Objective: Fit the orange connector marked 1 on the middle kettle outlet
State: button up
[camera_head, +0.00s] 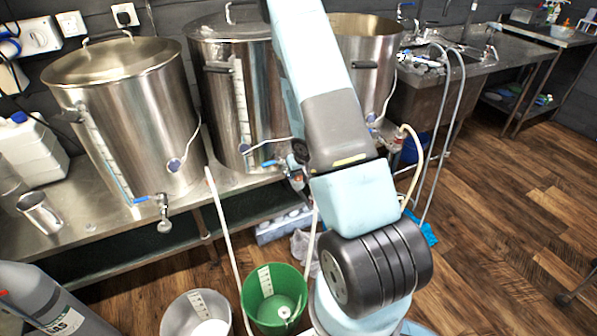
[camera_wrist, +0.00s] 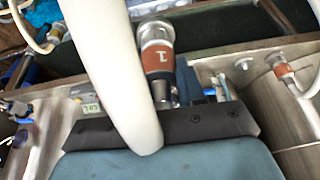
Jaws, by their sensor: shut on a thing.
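The orange connector marked 1 (camera_wrist: 158,62) is in the middle of the wrist view, with a silver metal end and its number upside down. My gripper (camera_wrist: 165,100) is shut on it; the jaws are mostly hidden. A thick pale hose (camera_wrist: 110,60) crosses close in front of the wrist camera. In the head view my gripper (camera_head: 299,155) is beside the outlet of the middle kettle (camera_head: 215,100), whose blue tap handle (camera_head: 269,163) shows. The outlet's mouth is hidden, so I cannot tell whether the connector touches it.
The left kettle (camera_head: 120,110) has a bare tap (camera_head: 163,210). The right kettle (camera_head: 372,50) stands partly behind my arm. A pale hose (camera_head: 230,240) runs down between kettles. Wooden floor at right is largely clear.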

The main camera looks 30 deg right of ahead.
jog(key=o, duration=1.2)
jog(key=shift+o, duration=0.2)
jog(key=v, duration=1.3)
jog(key=shift+s+r, duration=0.2)
jog(key=shift+r, duration=0.05)
